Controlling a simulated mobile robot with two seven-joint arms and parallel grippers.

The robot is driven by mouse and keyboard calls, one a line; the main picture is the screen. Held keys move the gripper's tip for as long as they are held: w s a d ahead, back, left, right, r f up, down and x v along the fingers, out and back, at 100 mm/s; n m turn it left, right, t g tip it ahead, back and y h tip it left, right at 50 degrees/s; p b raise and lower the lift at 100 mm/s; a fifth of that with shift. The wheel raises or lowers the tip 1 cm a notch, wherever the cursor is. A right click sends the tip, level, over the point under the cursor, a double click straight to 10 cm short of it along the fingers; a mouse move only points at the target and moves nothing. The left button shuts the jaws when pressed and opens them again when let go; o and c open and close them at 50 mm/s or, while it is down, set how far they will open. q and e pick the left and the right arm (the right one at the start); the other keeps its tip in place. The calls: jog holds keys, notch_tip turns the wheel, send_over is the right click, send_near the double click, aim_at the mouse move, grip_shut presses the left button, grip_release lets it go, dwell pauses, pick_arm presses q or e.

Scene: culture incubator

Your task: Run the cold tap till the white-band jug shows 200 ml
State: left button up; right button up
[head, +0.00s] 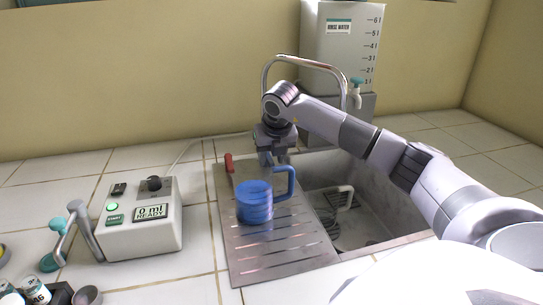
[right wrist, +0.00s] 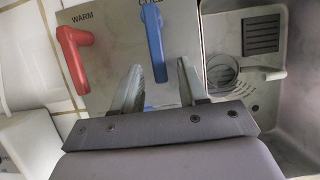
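A clear jug with a white handle (head: 344,197) stands in the sink; it also shows in the right wrist view (right wrist: 243,82). Its water level and band cannot be read. The blue COLD lever (right wrist: 152,35) is on the steel tap plate. My right gripper (head: 273,160) is open at the plate. In the right wrist view its fingers (right wrist: 160,74) are apart, with the COLD lever's end between or just beyond them; contact cannot be told. The red WARM lever (right wrist: 76,50) is left of it. The display (head: 151,212) reads 0 ml, READY. My left gripper is not in view.
A blue jug (head: 254,205) stands on the slotted drainboard (head: 285,250), close below my right gripper. The curved spout (head: 305,61) rises behind my arm. A rinse water tank (head: 340,45) stands at the back. Small bottles (head: 35,288) are at lower left.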

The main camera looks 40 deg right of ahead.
grip_shut()
jog(key=shift+w+a+r+m, duration=0.1)
jog(key=shift+w+a+m, duration=0.15)
jog(key=shift+m, duration=0.35)
jog(key=shift+w+a+m+g+h+p, duration=0.35)
jog(key=shift+a+m+p, duration=0.2)
jog(key=shift+m, duration=0.25)
jog(key=shift+w+a+m+h, duration=0.25)
jog(key=shift+m+h, duration=0.1)
jog(key=shift+m, duration=0.35)
jog(key=shift+d, duration=0.1)
jog(key=shift+o, duration=0.3)
grip_release()
jog(key=v, duration=0.7)
